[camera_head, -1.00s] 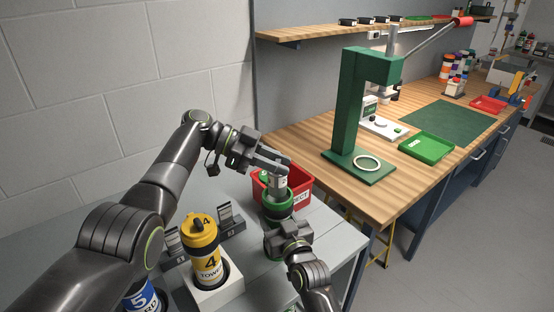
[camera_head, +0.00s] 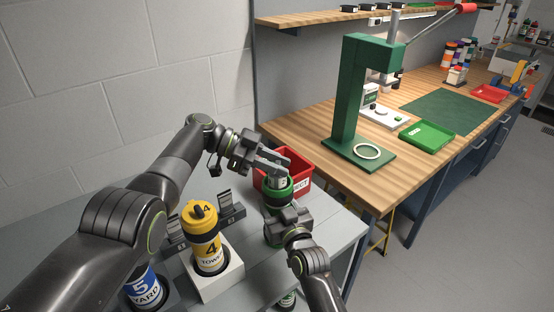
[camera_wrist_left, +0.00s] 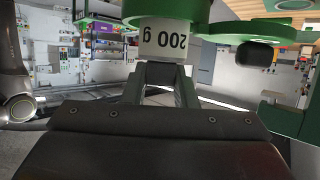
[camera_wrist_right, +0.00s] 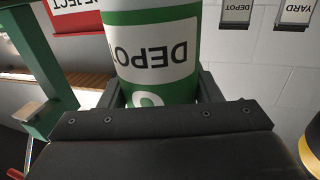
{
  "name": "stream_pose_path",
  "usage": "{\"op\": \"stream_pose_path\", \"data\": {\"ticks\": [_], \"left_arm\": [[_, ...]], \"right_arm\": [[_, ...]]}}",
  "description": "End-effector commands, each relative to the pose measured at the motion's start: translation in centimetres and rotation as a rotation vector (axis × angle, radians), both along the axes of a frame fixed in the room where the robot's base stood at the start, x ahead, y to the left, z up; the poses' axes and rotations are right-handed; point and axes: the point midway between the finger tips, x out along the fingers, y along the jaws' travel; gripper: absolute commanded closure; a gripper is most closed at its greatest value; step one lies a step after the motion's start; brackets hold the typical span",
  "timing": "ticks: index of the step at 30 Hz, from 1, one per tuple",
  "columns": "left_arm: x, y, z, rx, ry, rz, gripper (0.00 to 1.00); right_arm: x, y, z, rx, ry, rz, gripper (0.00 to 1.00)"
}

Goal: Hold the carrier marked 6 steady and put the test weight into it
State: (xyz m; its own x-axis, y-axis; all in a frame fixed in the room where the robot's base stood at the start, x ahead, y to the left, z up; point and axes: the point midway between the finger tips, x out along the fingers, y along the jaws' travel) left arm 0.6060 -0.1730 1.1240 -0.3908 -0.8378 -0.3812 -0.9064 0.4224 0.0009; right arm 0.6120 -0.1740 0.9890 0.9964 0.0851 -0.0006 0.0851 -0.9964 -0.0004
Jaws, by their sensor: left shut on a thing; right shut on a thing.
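My left gripper (camera_head: 277,172) is shut on the test weight (camera_head: 281,184), a light-coloured block marked "200 g" in the left wrist view (camera_wrist_left: 163,42). It holds the weight at the mouth of the green carrier (camera_head: 272,207). The weight's lower end is hidden behind the green rim, so how deep it sits I cannot tell. My right gripper (camera_head: 287,222) is shut around the carrier's side. In the right wrist view (camera_wrist_right: 155,55) the carrier shows a white "DEPOT" label and part of a round numeral. The carrier looks roughly upright.
A red reject bin (camera_head: 303,172) stands just behind the carrier. A green press (camera_head: 347,105) is on the wooden bench.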

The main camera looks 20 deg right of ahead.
Motion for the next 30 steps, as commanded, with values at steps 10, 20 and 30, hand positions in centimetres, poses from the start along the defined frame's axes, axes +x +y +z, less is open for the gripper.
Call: {"op": "stream_pose_path", "data": {"ticks": [10, 20, 30], "left_arm": [[-0.04, 0.01, -0.68, -0.001, -0.001, 0.001, 1.00], [-0.04, 0.01, -0.67, -0.001, -0.001, 0.001, 0.51], [-0.03, 0.02, -0.61, 0.001, 0.000, 0.000, 0.49]], "right_arm": [[-0.01, 0.00, -0.05, 0.000, 0.001, 0.000, 0.72], [-0.01, -0.01, -0.05, 0.000, 0.001, 0.000, 0.72], [-0.01, -0.01, -0.05, 0.000, 0.001, 0.000, 0.72]]}}
